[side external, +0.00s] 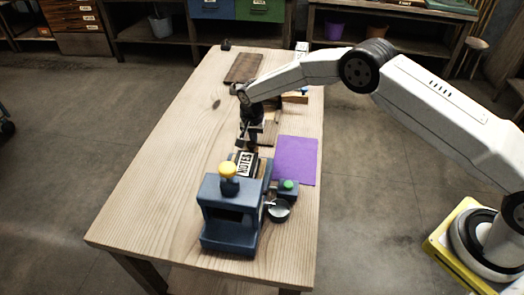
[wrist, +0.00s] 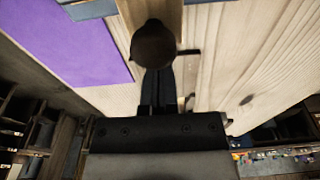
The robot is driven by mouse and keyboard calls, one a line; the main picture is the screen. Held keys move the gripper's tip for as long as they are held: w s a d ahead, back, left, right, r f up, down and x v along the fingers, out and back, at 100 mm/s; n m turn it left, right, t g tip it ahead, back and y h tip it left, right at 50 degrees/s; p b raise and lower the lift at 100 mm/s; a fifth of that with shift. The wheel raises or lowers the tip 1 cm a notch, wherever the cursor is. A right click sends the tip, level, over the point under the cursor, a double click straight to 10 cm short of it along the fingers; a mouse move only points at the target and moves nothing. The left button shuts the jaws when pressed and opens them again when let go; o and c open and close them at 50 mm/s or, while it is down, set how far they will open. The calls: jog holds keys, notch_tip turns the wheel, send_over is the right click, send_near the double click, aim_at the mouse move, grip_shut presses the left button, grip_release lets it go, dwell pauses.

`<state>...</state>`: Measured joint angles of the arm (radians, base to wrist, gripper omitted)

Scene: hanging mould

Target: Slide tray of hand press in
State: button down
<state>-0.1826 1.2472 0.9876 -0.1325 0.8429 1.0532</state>
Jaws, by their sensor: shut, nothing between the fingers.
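The blue-grey hand press (side external: 228,218) stands at the near end of the wooden table, with a yellow knob (side external: 228,170) on top. A piece labelled NOTES (side external: 244,164) lies at its far side, outside the press body, apparently on the tray; the tray's own edges are hard to make out. My gripper (side external: 249,146) is shut and empty, low just beyond the NOTES piece. In the wrist view, a dark round knob (wrist: 153,43) sits right at the tips of my gripper (wrist: 158,72) and partly hides them. I cannot tell whether they touch.
A purple sheet (side external: 297,160) lies right of the press and also shows in the wrist view (wrist: 60,40). A brown board (side external: 243,68) lies at the far end. The table's left side is clear.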

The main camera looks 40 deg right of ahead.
aim_at(247, 155)
jog(key=shift+s+a, duration=0.1)
jog(key=shift+a, duration=0.1)
jog(key=shift+s+a, duration=3.3)
jog(key=shift+s, duration=0.05)
jog(key=shift+r, duration=0.1)
jog(key=shift+w+d+r, duration=0.1)
jog(key=shift+r, duration=1.3)
jog(key=shift+w+d, duration=1.05)
jog(key=shift+w, duration=0.05)
jog(key=shift+r, duration=0.1)
